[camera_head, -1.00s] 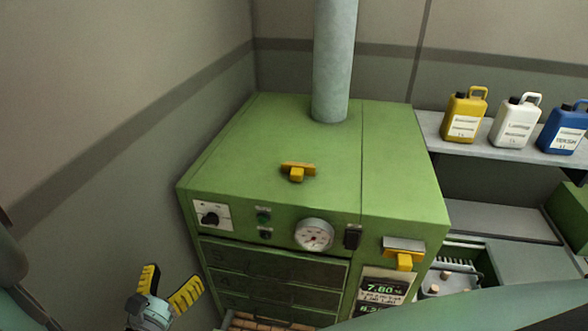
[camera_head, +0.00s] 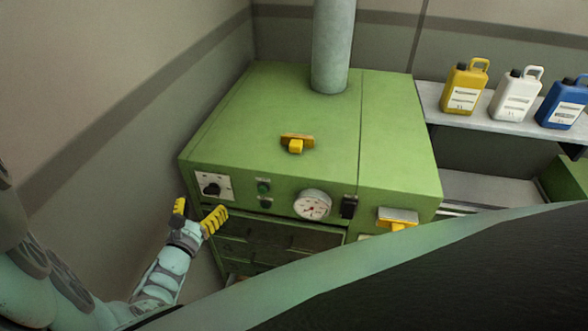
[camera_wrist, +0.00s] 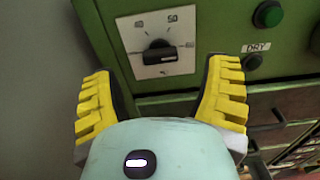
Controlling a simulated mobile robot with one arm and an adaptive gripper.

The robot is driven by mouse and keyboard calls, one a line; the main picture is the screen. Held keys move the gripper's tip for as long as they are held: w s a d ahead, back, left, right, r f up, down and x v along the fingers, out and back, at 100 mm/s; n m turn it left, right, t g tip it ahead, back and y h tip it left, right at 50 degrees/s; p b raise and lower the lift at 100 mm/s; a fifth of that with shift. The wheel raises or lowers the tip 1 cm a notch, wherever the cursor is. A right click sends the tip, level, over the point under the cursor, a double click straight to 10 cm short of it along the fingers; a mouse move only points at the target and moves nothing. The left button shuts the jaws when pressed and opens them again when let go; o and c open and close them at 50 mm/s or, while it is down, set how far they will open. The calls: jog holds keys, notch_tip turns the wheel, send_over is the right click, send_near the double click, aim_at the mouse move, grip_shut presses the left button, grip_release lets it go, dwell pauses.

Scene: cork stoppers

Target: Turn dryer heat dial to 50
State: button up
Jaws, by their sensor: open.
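The heat dial (camera_head: 213,189) is a black knob on a white plate at the upper left of the green dryer's front (camera_head: 350,205). In the wrist view the knob (camera_wrist: 162,54) has its bar lying roughly level, with a "50" mark above right on the plate. I cannot tell which end of the bar is the pointer. My gripper (camera_head: 199,209) is open with yellow ribbed fingers, just below the dial. In the wrist view the fingers (camera_wrist: 162,80) stand left and right of the knob, apart from it, with nothing between them.
A green button (camera_wrist: 268,14) and a "DRY" label sit right of the dial. A gauge (camera_head: 312,205) and a black switch are further right. The grey wall (camera_head: 110,140) is close on the left. Bottles (camera_head: 465,90) stand on a shelf at right.

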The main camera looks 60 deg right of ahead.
aim_at(210, 193)
jog(key=shift+b+x, duration=0.55)
jog(key=shift+x, duration=2.15)
jog(key=c, duration=1.2)
